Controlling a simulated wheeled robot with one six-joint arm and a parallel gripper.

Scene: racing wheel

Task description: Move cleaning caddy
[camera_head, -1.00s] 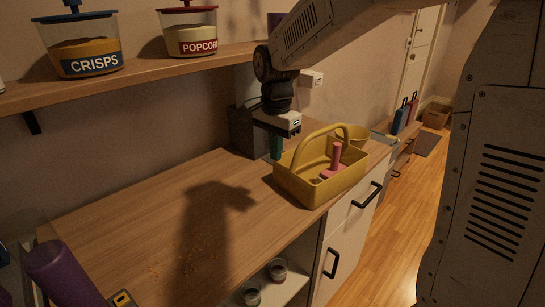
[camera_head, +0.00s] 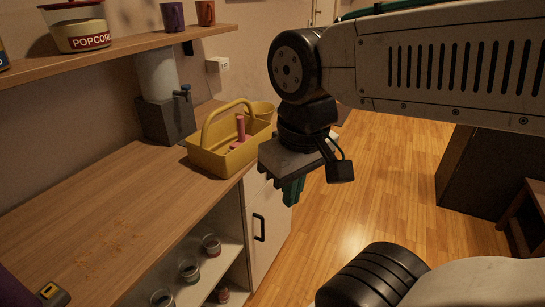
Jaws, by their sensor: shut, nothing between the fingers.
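The yellow cleaning caddy (camera_head: 222,160) stands upright on the wooden counter near its right end. Its arched handle rises over it, and a pink tool (camera_head: 240,132) sits inside. My gripper (camera_head: 292,192) points down with its green fingers shut and empty. In the picture it is to the right of the caddy, apart from it, past the counter's front edge and over the floor side. My wrist hides part of the gripper's upper body.
Crumbs (camera_head: 112,245) lie on the bare counter (camera_head: 95,205). A shelf (camera_head: 120,47) with containers hangs above. Jars (camera_head: 189,269) stand in the open cabinet below. The wooden floor at right is partly free.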

